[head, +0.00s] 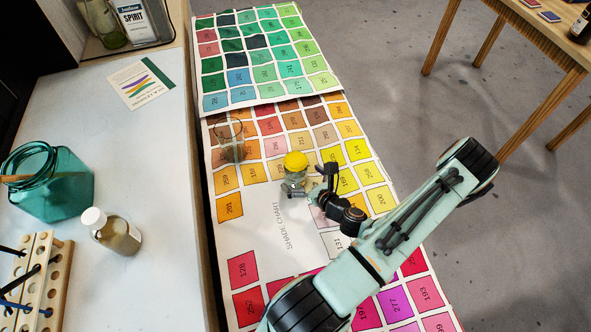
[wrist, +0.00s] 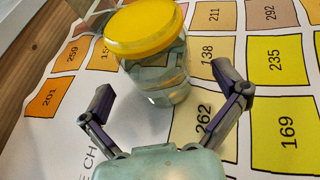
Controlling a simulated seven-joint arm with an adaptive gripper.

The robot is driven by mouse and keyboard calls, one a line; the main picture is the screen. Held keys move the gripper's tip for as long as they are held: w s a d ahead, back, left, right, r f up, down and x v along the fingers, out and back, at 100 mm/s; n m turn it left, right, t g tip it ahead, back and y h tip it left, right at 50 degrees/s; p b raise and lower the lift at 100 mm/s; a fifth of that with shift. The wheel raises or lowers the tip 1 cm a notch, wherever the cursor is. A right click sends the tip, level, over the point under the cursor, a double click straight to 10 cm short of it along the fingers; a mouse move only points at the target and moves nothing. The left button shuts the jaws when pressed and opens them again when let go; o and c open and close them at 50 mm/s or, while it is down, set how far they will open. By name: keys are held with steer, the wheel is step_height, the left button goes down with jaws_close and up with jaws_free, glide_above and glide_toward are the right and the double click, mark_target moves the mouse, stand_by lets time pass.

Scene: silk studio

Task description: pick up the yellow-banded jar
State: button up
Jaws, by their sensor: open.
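A clear glass jar with a yellow top (head: 295,162) stands upright on the shade chart. In the wrist view, the jar (wrist: 160,78) is large, near the top centre, and its lower part is see-through. The yellow shows as a full round lid with a rim, rather than a separate band. My gripper (head: 318,181) is open just right of the jar in the head view. In the wrist view, the spread fingers of my gripper (wrist: 168,95) are either side of the jar's lower part, with gaps, and nothing is held.
An empty-looking clear glass (head: 231,143) stands close behind and left of the jar. The printed shade chart (head: 268,235) covers the surface. Left, a pale worktop (head: 130,180) holds a teal container (head: 62,190), a small bottle (head: 118,235) and a wooden rack (head: 42,275). Chart space in front is clear.

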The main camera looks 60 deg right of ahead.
steer(key=shift+x, duration=1.15)
steer(key=c, duration=1.3)
